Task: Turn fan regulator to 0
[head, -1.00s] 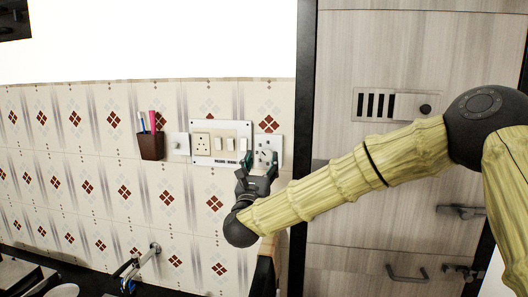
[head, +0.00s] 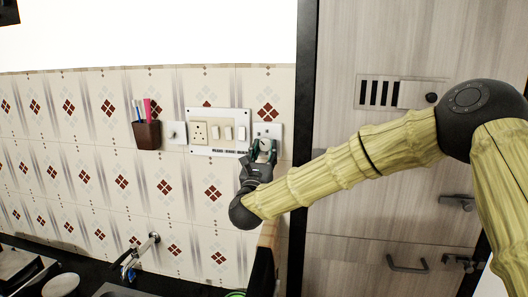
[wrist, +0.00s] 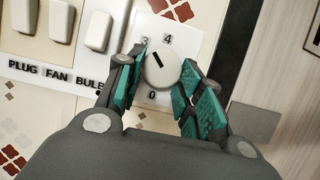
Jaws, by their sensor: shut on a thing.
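The fan regulator is a round white knob (wrist: 162,68) with a dark pointer line, on a white square plate (head: 268,130) marked with numbers. In the wrist view the line points to the upper left, between the 3 and the 4; the 0 is below the knob. My gripper (wrist: 160,80) is shut on the knob, with one green-padded finger at each side. In the head view my gripper (head: 262,152) covers the lower part of the plate.
A switch panel (head: 218,150) with a socket and switches labelled PLUG, FAN and BULB is just left of the regulator. A brown toothbrush holder (head: 147,135) hangs farther left. A dark door frame (head: 303,100) stands close on the right. A tap (head: 140,255) is below.

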